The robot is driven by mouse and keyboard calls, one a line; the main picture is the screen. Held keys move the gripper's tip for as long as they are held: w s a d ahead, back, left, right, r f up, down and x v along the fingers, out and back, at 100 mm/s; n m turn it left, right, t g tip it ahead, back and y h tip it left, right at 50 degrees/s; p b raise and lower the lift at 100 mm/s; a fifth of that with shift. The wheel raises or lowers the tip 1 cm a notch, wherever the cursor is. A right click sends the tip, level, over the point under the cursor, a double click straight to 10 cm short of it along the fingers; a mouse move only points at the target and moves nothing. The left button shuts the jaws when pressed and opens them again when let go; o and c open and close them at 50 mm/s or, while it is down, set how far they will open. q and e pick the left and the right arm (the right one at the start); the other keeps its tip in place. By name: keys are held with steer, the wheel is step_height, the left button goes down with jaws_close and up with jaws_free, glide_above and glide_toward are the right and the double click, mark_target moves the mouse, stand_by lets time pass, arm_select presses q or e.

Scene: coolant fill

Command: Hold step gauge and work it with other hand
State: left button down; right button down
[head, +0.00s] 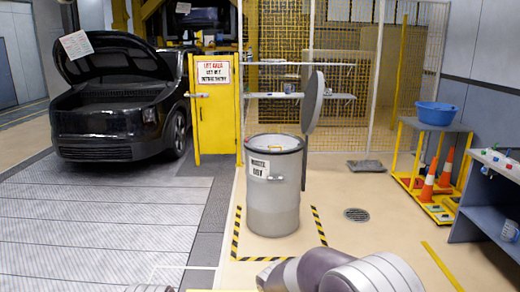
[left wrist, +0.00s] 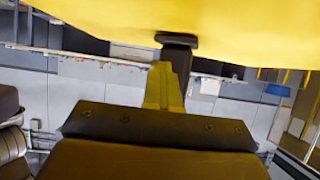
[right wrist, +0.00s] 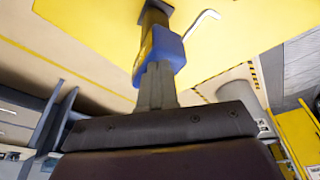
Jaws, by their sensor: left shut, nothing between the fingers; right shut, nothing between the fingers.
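No step gauge can be made out for certain in any view. In the left wrist view my left gripper (left wrist: 163,70) is shut and empty. Just beyond its tips a dark post with a flat cap (left wrist: 176,39) meets a large yellow surface (left wrist: 120,15). In the right wrist view my right gripper (right wrist: 157,72) is shut and empty. A blue block (right wrist: 166,48) on a dark post lies right at its fingertips; I cannot tell whether they touch. A thin pale bent rod (right wrist: 203,22) shows beside it. Neither gripper shows in the head view.
A grey waste drum (head: 272,205) with its lid (head: 313,103) raised stands inside striped floor marking. A black car (head: 115,105) with its hood up is at left, near a yellow cabinet (head: 216,120). A blue basin (head: 436,113) sits on a yellow-framed cart. The floor between is open.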

steer(key=shift+s+d, duration=0.3)
steer(key=shift+d, duration=0.2)
stand_by(0.3)
steer(key=shift+s, duration=0.1)
steer(key=w+v, duration=0.1)
steer(key=v, duration=0.4)
steer(key=shift+s+d+r, duration=0.15)
steer(key=shift+s+r, duration=0.15)
steer(key=shift+r, duration=0.25)
arm_select(q)
steer(key=c, duration=1.4)
jaws_free()
